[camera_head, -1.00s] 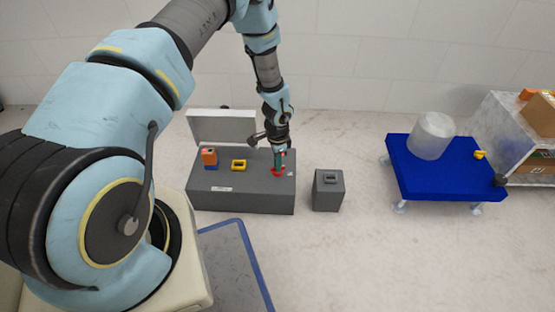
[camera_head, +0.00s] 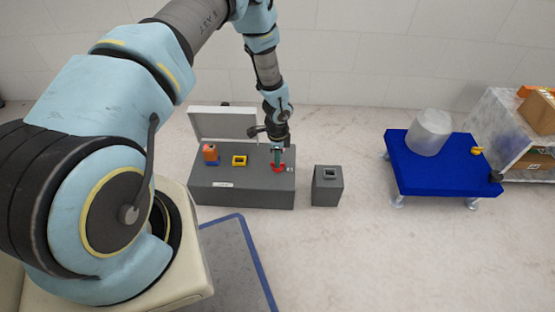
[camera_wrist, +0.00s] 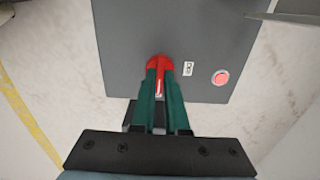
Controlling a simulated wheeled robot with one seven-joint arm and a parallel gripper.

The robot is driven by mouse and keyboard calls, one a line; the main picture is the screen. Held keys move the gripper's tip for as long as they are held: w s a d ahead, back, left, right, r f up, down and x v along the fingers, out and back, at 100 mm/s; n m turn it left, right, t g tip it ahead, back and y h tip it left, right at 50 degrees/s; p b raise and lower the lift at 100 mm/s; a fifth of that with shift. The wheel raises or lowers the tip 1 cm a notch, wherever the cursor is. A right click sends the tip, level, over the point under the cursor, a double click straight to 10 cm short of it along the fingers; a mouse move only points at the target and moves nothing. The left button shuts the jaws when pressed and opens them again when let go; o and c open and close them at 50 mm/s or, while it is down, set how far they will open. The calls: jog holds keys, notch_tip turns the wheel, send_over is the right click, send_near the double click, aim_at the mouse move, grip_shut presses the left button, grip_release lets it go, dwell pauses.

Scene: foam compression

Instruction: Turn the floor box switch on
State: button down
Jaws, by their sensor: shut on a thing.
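A long grey floor box (camera_head: 241,195) with a raised lid (camera_head: 224,123) stands by the wall. A red switch piece (camera_head: 276,168) sits at the right end of its top. My gripper (camera_head: 277,157) points down there with green fingers. In the wrist view, the fingers (camera_wrist: 160,85) are closed around the red piece (camera_wrist: 158,62) and hide part of it. A separate small grey box (camera_head: 327,190) with a framed square on top (camera_head: 329,173) stands to the right.
An orange and blue piece (camera_head: 210,154) and a yellow frame (camera_head: 239,161) sit on the long box, left of my gripper. A blue table (camera_head: 440,178) carries a whitish cylinder (camera_head: 429,134). A shelf with boxes (camera_head: 512,130) is far right. The floor between is clear.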

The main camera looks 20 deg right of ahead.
jog(key=c, duration=0.9)
grip_release()
jog(key=shift+r, duration=0.1)
notch_tip(320, 180, up, 11)
jog(key=p, duration=0.3)
jog(key=shift+f, duration=0.2)
